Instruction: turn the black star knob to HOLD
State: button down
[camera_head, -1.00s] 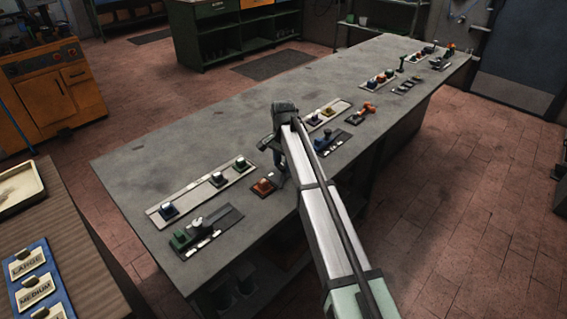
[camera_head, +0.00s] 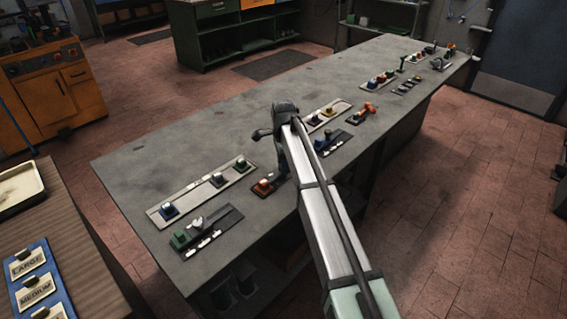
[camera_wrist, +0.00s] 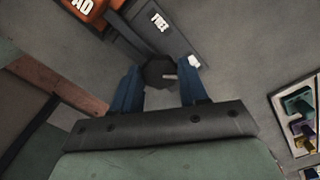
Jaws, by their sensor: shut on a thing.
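The black star knob (camera_wrist: 158,70) shows in the wrist view between the blue fingers of my gripper (camera_wrist: 161,76). My gripper is shut on the knob. A pale pointer mark on the knob points right in that view. The knob sits at the end of a dark grey plate (camera_wrist: 177,44) with a white label that seems to read FREE (camera_wrist: 159,22). Another white label (camera_wrist: 193,62) lies by the right finger, too skewed to read, so I cannot tell which is HOLD. In the head view my wrist reaches down to the bench and the knob is hidden.
An orange block (camera_wrist: 82,8) with a label ending in AD is close to the knob; it also shows in the head view (camera_head: 264,187). A panel with coloured knobs (camera_wrist: 303,118) is to the right. The grey bench (camera_head: 175,150) holds several other panels; its far-left side is clear.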

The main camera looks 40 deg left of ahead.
dwell(0.4)
jog(key=c, duration=0.6)
grip_release()
notch_tip(320, 180, up, 14)
jog(key=shift+f, duration=0.1)
dwell(0.8)
